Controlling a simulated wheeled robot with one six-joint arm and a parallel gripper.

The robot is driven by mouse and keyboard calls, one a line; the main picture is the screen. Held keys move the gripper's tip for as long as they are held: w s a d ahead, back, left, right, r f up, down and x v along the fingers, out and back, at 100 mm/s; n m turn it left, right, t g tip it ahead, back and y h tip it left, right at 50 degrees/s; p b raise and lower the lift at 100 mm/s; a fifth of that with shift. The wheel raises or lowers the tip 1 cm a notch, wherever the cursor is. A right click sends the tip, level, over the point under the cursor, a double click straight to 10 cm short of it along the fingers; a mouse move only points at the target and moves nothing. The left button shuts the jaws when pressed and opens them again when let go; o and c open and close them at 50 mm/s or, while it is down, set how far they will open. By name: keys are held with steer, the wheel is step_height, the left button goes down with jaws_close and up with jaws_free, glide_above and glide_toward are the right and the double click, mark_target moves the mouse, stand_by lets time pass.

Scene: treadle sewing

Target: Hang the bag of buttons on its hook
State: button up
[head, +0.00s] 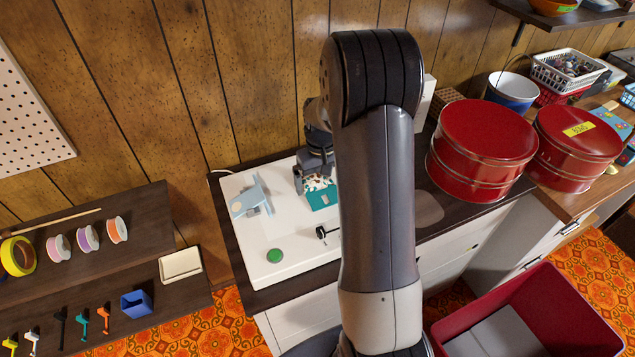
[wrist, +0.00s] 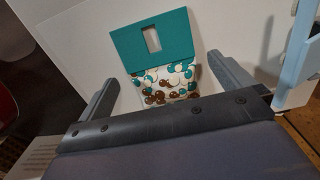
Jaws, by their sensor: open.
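The bag of buttons has a teal header with a slot and a clear pouch of teal, white and brown buttons. It lies on the white surface in the head view (head: 321,198), and its header shows at the top of the wrist view (wrist: 150,42). My gripper (head: 315,182) is over the pouch end, partly hidden by my arm. In the wrist view my gripper (wrist: 168,88) is open, with one finger on each side of the pouch and a gap on both sides. I cannot make out the bag's hook in either view.
The white surface (head: 245,265) also holds a light blue object (head: 250,198), a green disc (head: 274,256) and a small black part (head: 327,231). Two red tins (head: 484,150) (head: 572,148) stand right of my arm. A white pegboard (head: 28,110) is at upper left.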

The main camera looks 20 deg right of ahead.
steer(key=shift+w+f, duration=0.1)
steer(key=shift+f, duration=0.85)
steer(key=c, duration=0.9)
